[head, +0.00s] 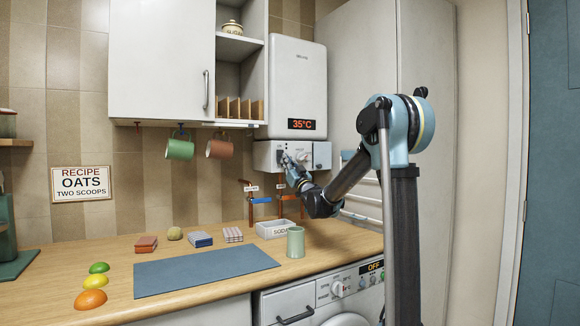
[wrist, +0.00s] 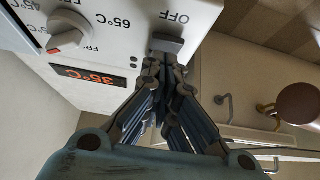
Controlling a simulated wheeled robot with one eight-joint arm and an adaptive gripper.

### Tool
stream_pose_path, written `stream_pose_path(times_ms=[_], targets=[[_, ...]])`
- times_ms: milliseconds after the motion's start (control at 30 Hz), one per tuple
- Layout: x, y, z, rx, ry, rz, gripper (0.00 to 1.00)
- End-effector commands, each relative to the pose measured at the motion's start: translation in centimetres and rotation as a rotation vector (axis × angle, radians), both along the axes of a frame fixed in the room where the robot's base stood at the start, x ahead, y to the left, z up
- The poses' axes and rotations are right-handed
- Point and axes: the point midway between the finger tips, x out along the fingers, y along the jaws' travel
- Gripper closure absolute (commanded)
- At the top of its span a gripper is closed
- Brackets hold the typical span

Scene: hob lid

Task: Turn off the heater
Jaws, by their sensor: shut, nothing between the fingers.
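The heater (head: 297,85) is a white wall unit with a lit display (head: 302,124) reading 35°C. Its control panel (head: 322,150) below carries a round knob (head: 302,155), which also shows in the wrist view (wrist: 68,35) beside temperature marks. In the wrist view, upside down, a small grey switch (wrist: 167,42) sits by an "OFF" label. My gripper (head: 287,161) is shut and empty at the left part of the panel. In the wrist view its fingertips (wrist: 165,62) are right at the switch and partly cover it; I cannot tell whether they touch.
Green and brown mugs (head: 180,149) hang under the cupboard left of the heater. Pipes with blue and orange valve handles (head: 262,200) run below the panel. The counter (head: 110,275) holds a white box (head: 275,229), a green cup (head: 295,242) and several small items. A washing machine (head: 325,292) stands below.

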Motion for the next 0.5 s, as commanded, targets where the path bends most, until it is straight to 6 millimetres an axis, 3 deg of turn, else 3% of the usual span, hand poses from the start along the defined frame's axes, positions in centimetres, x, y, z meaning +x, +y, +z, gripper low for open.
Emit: stream_pose_path(times_ms=[500], targets=[[0.6, 0.41, -0.2, 0.0, -0.001, -0.001, 1.0]])
